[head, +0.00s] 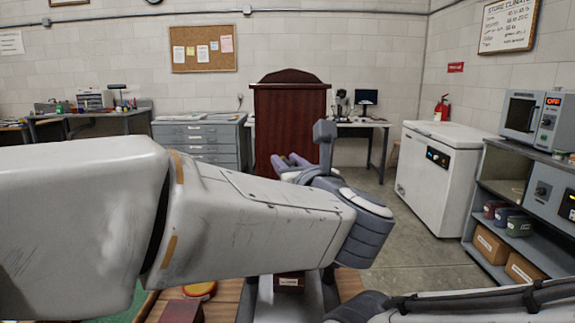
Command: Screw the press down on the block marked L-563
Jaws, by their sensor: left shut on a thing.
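My left arm crosses the picture from the left and covers much of the workbench. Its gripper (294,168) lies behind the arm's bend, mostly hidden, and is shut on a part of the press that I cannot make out. The grey press (256,305) stands on the wooden bench at the bottom middle; its lower frame shows, and its screw and top are hidden behind my arm. A dark brown block (290,286) with a pale label sits in the press; the label is too small to read. My right gripper is not in view.
A red and yellow round thing (200,289) and a dark red block (182,311) lie on the wooden bench (228,296), left of the press. A green mat (128,312) shows beside them. My right arm fills the lower right. Open floor lies beyond.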

